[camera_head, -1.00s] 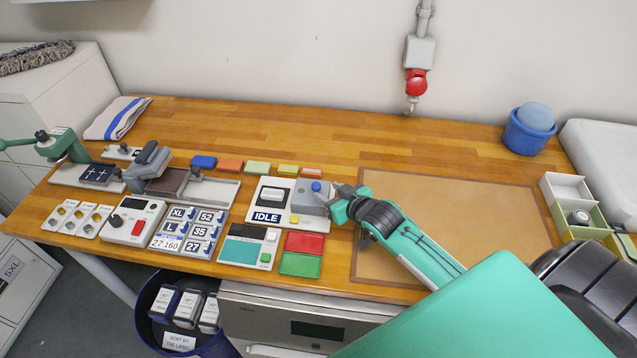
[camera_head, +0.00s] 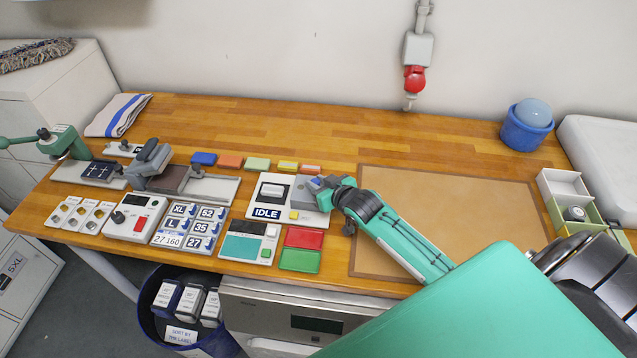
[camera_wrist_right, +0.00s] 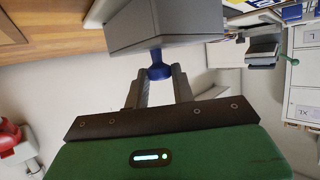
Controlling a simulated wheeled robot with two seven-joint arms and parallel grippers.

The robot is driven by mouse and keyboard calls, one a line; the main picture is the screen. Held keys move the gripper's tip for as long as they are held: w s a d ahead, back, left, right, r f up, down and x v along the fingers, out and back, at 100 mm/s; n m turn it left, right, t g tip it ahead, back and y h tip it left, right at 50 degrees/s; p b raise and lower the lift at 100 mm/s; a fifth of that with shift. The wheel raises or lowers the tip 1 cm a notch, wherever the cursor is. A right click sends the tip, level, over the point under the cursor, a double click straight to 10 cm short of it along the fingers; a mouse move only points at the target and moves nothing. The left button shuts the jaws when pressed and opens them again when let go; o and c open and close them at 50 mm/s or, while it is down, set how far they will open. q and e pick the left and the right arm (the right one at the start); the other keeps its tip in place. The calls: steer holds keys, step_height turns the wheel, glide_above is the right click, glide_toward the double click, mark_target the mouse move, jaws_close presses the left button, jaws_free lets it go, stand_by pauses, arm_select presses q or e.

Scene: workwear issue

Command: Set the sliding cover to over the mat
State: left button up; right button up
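The sliding cover (camera_head: 147,166), a grey block with a dark handle, sits toward the left of a pale track (camera_head: 214,190). A brown mat (camera_head: 172,179) shows on the track just right of the cover; how far it runs under the cover is hidden. My right gripper (camera_head: 318,184) is far to the right of them, at a grey box (camera_head: 300,194) on the IDLE panel. In the right wrist view, its fingers (camera_wrist_right: 159,76) flank the blue knob (camera_wrist_right: 158,66) of that box closely; whether they grip it is unclear. My left gripper is not in view.
The IDLE panel (camera_head: 268,213), colour pads and size-label tiles (camera_head: 187,229) fill the table's front middle. A green press (camera_head: 68,141) stands at the left. A big tan sheet (camera_head: 460,210) lies under my right arm.

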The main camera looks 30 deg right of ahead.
jaws_close()
steer(key=w+a, duration=0.2)
steer(key=a, duration=0.1)
steer(key=w+a, duration=0.2)
steer(key=a, duration=0.1)
steer(key=w+a, duration=0.2)
steer(key=shift+w+a, duration=0.3)
steer(key=shift+a, duration=0.1)
steer(key=shift+w+a, duration=0.2)
steer(key=shift+a, duration=0.1)
steer(key=shift+r, duration=0.1)
steer(key=o, duration=0.8)
jaws_free()
steer(key=shift+o, duration=0.9)
steer(key=shift+w+a, duration=0.15)
